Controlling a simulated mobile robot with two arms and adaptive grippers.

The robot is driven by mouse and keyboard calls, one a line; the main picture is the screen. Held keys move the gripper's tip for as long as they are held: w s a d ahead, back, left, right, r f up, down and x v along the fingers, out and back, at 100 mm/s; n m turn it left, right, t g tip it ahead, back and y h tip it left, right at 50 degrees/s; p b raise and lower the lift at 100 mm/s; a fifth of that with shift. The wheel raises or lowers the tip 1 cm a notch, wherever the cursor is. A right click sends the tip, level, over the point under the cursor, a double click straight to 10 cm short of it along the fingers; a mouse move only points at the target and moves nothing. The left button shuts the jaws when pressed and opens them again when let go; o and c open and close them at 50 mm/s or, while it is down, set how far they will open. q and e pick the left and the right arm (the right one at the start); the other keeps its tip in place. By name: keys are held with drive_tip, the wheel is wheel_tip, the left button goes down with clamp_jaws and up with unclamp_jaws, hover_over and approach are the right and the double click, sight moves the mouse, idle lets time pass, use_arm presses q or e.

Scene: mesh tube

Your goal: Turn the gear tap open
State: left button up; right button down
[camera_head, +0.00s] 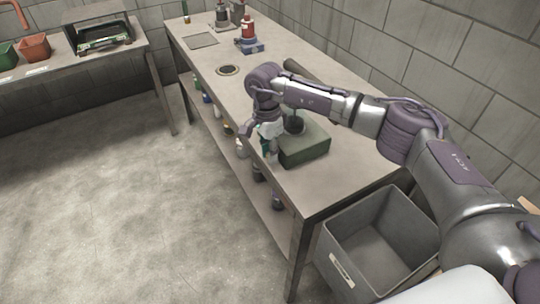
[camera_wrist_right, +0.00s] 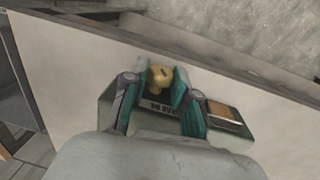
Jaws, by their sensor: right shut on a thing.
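The gear tap (camera_wrist_right: 160,77) is a small brass-coloured knob in the right wrist view. It sits at the front of a dark green box (camera_head: 306,153) on the workbench. My right gripper (camera_head: 267,143) is at the left front side of this box, with the arm reaching over it. In the right wrist view its teal fingers (camera_wrist_right: 166,88) stand on both sides of the brass knob and are shut on it. The tap is hidden behind the gripper in the head view. How far the tap is turned cannot be told. My left gripper is not in view.
The long workbench (camera_head: 203,62) carries a blue device with a red bottle (camera_head: 248,30) and a round inset (camera_head: 227,70). Bottles stand on its lower shelf. A grey open bin (camera_head: 343,262) stands at its near end. The floor to the left is free.

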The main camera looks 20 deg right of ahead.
drive_tip(key=shift+w+g+b, duration=0.1)
drive_tip(key=shift+g+b, duration=0.4)
drive_tip(key=shift+g, duration=0.3)
drive_tip(key=c, duration=0.9)
unclamp_jaws()
drive_tip(key=shift+r, duration=0.1)
drive_tip(key=v, duration=1.1)
drive_tip(key=shift+w+a+r, duration=0.15)
drive_tip(key=shift+a+r, duration=0.05)
drive_tip(key=shift+r, duration=0.2)
